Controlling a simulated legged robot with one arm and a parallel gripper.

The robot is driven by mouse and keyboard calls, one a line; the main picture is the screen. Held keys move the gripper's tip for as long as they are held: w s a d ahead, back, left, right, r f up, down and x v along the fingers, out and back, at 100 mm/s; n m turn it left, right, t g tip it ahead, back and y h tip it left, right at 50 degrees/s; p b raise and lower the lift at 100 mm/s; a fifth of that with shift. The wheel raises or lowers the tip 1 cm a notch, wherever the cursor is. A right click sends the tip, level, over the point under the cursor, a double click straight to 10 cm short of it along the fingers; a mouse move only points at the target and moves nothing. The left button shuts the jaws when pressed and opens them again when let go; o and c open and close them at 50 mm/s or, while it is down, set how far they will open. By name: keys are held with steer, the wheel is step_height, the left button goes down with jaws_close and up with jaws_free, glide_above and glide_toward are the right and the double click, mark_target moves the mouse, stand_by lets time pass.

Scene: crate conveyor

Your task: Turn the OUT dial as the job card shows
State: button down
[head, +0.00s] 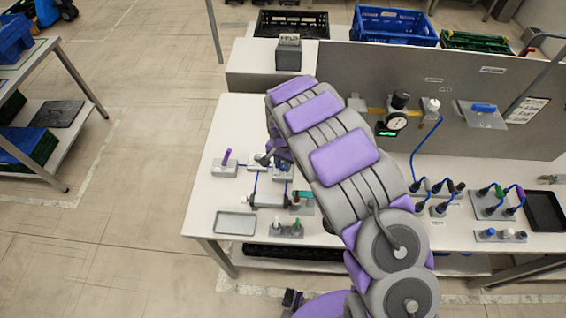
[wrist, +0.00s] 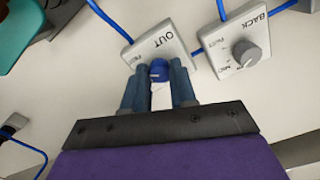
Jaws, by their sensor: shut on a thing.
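The OUT dial (wrist: 159,70) is a small blue knob on a light grey block labelled OUT (wrist: 160,42) in the wrist view. My gripper (wrist: 159,76) has one finger on each side of the knob and is shut on it. The fingers and the knob's own shape hide its pointer, so I cannot tell its setting. In the head view my arm covers most of the gripper and the dial. A white sheet with print (head: 526,110) hangs on the panel at the right; its text is too small to read, and I cannot tell whether it is the job card.
The BACK dial (wrist: 247,53), a grey knob on its own block, stands close right of OUT. Blue hoses (wrist: 110,20) run to the blocks. A teal thing (wrist: 25,35) is at the upper left.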

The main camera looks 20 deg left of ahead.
mark_target(282, 165)
steer(key=c, duration=0.9)
jaws_free()
steer(key=shift+w+a, duration=0.1)
steer(key=shift+a, duration=0.05)
steer(key=shift+r, duration=0.1)
steer(key=shift+r, duration=0.3)
step_height(282, 165, up, 16)
steer(key=p, duration=0.1)
steer(key=shift+r+p, duration=0.2)
steer(key=shift+p, duration=0.2)
